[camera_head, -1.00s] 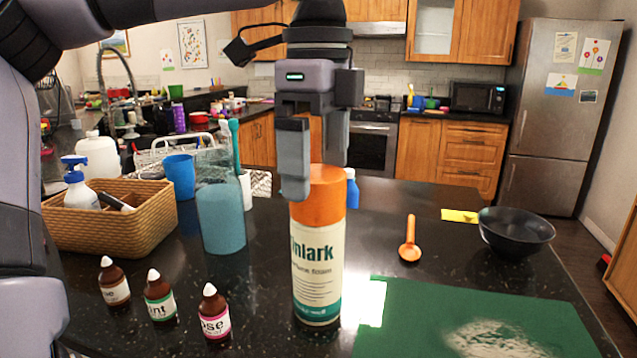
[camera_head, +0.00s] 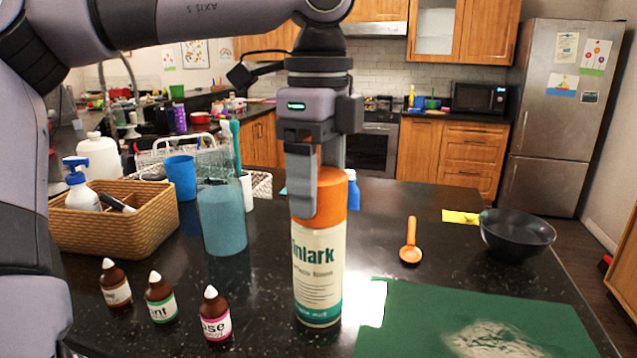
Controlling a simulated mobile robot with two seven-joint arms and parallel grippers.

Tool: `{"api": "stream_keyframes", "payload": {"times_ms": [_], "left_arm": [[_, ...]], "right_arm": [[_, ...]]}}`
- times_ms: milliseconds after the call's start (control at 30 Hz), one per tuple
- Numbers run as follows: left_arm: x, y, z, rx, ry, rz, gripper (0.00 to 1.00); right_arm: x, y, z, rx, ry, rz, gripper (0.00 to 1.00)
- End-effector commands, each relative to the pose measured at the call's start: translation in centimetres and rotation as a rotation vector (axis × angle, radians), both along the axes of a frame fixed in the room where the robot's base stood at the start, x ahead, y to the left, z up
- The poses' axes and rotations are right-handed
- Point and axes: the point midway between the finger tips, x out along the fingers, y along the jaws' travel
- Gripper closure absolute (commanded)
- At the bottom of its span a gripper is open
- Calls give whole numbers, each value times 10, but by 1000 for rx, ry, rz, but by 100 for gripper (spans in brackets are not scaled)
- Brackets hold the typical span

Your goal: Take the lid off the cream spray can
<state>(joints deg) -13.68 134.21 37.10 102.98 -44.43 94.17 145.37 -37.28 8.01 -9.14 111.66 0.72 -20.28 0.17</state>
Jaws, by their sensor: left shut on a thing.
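The cream spray can (camera_head: 318,275) stands upright on the dark counter, with green lettering and a green band at its base. Its orange lid (camera_head: 333,203) is on top of the can. My left gripper (camera_head: 320,200) points down from above with its fingers around the lid and is shut on it. The near finger covers part of the lid, and the far finger is mostly hidden behind it. My right gripper is not in view.
Three small brown bottles (camera_head: 160,298) stand at front left. A wicker basket (camera_head: 115,232) and a glass of teal liquid (camera_head: 222,220) are behind them.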

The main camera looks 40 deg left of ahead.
Motion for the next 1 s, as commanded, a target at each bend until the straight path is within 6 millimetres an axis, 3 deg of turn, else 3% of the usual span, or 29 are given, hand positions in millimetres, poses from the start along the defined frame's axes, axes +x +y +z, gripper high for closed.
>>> {"api": "stream_keyframes", "payload": {"times_ms": [267, 600, 800, 1000], "left_arm": [[0, 0, 25, 3, -4, 2, 57], [0, 0, 82, 3, -2, 1, 57], [0, 0, 97, 2, 0, -1, 57], [0, 0, 99, 0, 0, -4, 57]], "right_arm": [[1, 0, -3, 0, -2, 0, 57], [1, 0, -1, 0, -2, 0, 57], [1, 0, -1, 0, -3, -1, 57], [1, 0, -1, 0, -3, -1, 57]]}}
